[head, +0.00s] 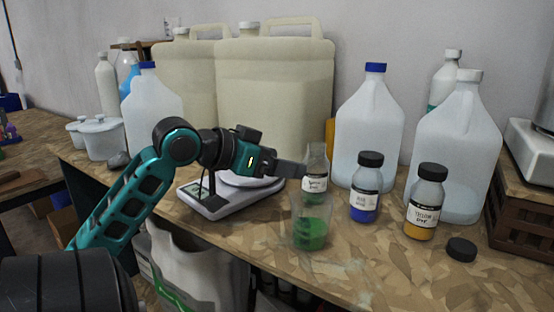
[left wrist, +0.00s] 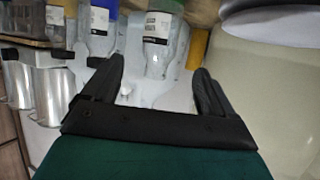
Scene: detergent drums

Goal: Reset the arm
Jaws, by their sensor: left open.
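My left arm reaches in from the left in the head view, and its gripper (head: 297,170) is above the bench beside a clear bottle with green contents (head: 317,160). In the left wrist view the gripper (left wrist: 157,78) has its two dark fingers wide apart with nothing held between them. A labelled clear bottle (left wrist: 158,48) shows beyond the gap. Whether the fingertips touch the green bottle in the head view is hard to tell. My right gripper is in neither view.
A clear cup with green liquid (head: 309,234) stands near the bench's front edge. A blue dye bottle (head: 364,205), a yellow dye bottle (head: 423,215) and a loose black cap (head: 461,249) are to the right. A scale (head: 213,205) sits under my arm. Large jugs (head: 275,95) stand behind.

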